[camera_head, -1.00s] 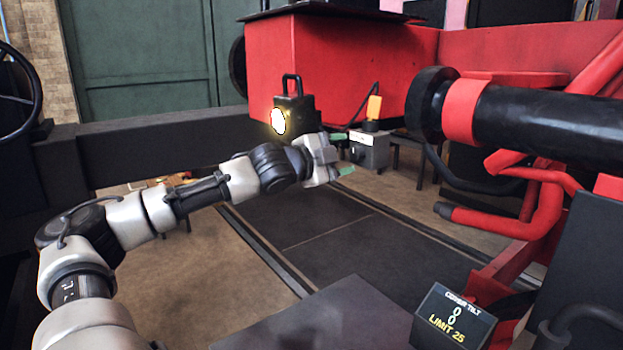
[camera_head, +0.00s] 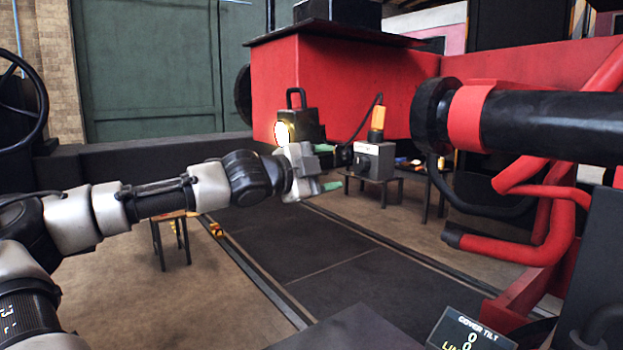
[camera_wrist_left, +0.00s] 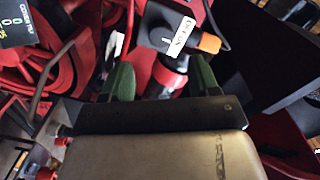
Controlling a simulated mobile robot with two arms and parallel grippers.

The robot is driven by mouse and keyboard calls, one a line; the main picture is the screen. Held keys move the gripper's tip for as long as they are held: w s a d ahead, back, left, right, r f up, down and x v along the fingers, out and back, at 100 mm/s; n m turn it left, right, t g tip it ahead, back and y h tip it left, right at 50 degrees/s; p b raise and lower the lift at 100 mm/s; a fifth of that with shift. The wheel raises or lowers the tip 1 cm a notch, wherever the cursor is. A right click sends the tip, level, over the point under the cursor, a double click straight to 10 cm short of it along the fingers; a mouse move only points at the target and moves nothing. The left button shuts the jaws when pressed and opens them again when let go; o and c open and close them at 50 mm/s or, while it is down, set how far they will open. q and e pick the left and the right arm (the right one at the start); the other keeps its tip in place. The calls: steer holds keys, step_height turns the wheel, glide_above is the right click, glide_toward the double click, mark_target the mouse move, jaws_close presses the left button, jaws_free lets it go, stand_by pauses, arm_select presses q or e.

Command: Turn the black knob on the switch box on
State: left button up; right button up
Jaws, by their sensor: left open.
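The switch box (camera_head: 376,163) is a small grey box with a white label and an orange lamp (camera_head: 377,122) on top. Its black knob (camera_head: 360,162) seems to sit on the face toward my gripper, and its setting is too small to read. My left gripper (camera_head: 328,168) is open and empty, its green fingertips just left of the box and apart from it. In the left wrist view, the box (camera_wrist_left: 160,24) lies beyond the green fingers (camera_wrist_left: 161,80), with its white label and orange lamp showing. My right gripper is not in view.
A lit black lantern (camera_head: 300,125) stands behind my left gripper, in front of the red tank (camera_head: 340,80). A thick black pipe with a red band (camera_head: 470,118) juts in from the right. Small stools (camera_head: 168,228) stand on the floor. A tilt display (camera_head: 470,330) is at the bottom.

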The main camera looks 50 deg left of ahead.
arm_select(q)
steer(key=shift+s+a, duration=0.15)
steer(key=shift+s, duration=1.55)
steer(key=shift+r, duration=0.1)
